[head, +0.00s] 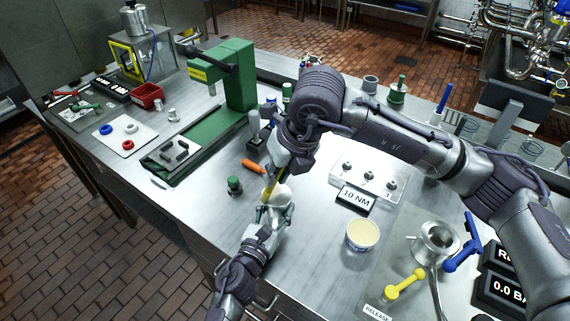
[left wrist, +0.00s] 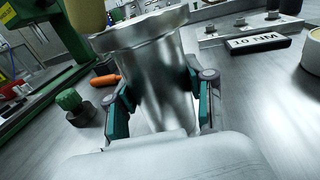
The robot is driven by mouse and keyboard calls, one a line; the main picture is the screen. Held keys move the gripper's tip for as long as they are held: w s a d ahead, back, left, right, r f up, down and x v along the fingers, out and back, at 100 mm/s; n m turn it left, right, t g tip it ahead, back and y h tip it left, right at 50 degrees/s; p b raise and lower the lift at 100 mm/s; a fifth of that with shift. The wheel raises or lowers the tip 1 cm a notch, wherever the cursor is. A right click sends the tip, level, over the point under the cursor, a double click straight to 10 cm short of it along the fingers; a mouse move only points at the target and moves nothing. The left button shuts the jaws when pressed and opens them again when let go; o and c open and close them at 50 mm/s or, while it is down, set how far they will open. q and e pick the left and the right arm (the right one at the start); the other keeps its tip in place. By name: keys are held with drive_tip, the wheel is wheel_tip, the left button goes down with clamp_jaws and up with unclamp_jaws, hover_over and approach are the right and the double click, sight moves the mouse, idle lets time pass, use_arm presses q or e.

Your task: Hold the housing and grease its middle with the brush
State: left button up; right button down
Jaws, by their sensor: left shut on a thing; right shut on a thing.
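The housing (head: 283,195) is a silvery metal body with a flared rim. It fills the middle of the left wrist view (left wrist: 155,75), upright and slightly tilted. My left gripper (head: 272,213) is shut on it, its green pads on both sides (left wrist: 158,100). My right gripper (head: 275,172) is above the housing, shut on the brush (head: 269,188), a slim yellow shape pointing down. A tan piece, likely the brush (left wrist: 86,14), shows at the rim's upper left in the left wrist view. The brush tip and housing's inside are hidden. A tub of pale grease (head: 363,234) stands to the right.
A green press (head: 236,75) stands behind left. An orange-handled tool (head: 253,165) and a green-capped part (head: 234,185) lie close left of the housing. A 10 NM sign (head: 355,198), blue and yellow valve handles (head: 405,287) are right. Bench front edge is near.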

drive_tip(key=shift+w+d, duration=2.25)
drive_tip(key=shift+d, duration=0.4)
wheel_tip(320, 180, up, 8)
idle(0.3)
idle(0.7)
drive_tip(key=shift+w+d+f+g+y, duration=0.4)
drive_tip(key=shift+w+d+f+g, duration=0.15)
drive_tip(key=shift+g, duration=0.45)
drive_tip(key=shift+r, duration=0.1)
